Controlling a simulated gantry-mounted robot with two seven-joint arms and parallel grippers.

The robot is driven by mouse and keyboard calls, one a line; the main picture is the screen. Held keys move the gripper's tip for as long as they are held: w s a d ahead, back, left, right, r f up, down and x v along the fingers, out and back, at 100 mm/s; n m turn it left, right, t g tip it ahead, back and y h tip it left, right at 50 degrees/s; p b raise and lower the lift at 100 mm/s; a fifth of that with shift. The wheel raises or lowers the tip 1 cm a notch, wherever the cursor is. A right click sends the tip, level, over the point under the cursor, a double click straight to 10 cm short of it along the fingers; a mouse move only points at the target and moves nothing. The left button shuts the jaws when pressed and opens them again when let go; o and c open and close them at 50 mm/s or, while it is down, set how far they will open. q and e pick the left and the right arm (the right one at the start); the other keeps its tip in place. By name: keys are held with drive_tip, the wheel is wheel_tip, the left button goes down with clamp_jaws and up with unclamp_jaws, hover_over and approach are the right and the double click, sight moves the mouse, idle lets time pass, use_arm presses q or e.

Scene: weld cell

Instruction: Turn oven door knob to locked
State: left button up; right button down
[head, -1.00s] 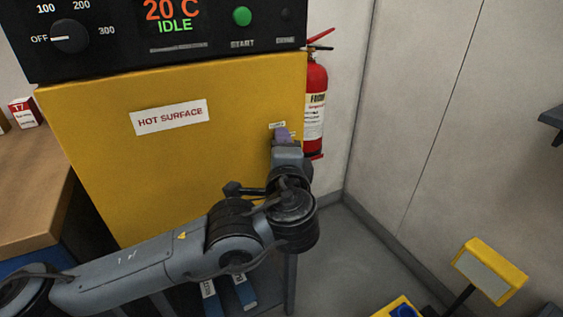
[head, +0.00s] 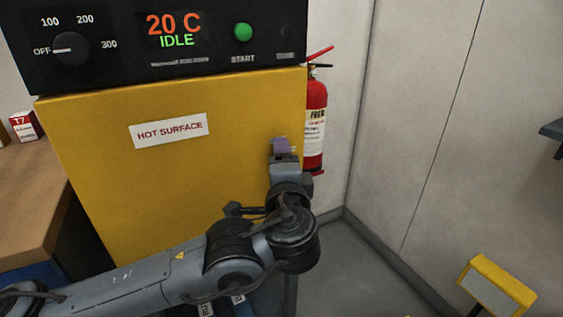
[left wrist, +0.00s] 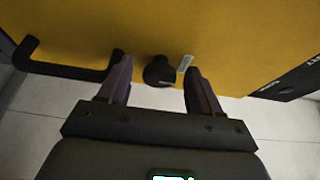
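The yellow oven door (head: 110,180) is shut and carries a HOT SURFACE label. My left gripper (head: 280,146) is at the door's right edge in the head view and hides the knob there. In the left wrist view the dark round door knob (left wrist: 159,72) sits between the two purple fingers of my left gripper (left wrist: 157,88). The fingers are open, with a gap on each side of the knob. A small pale label (left wrist: 184,64) is beside the knob. The knob's exact angle is hard to read. My right gripper is not in view.
A black bar handle (left wrist: 65,70) is on the door, left of the fingers in the wrist view. A red fire extinguisher (head: 315,115) hangs right of the oven. The oven's black control panel (head: 110,60) shows 20 C IDLE. A wooden bench (head: 30,200) is at left.

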use_arm(q)
drive_tip(key=s+d+p, duration=0.1)
drive_tip(key=s+p, duration=0.2)
drive_tip(key=s, duration=0.7)
drive_tip(key=shift+s, duration=0.4)
drive_tip(key=shift+f, duration=0.1)
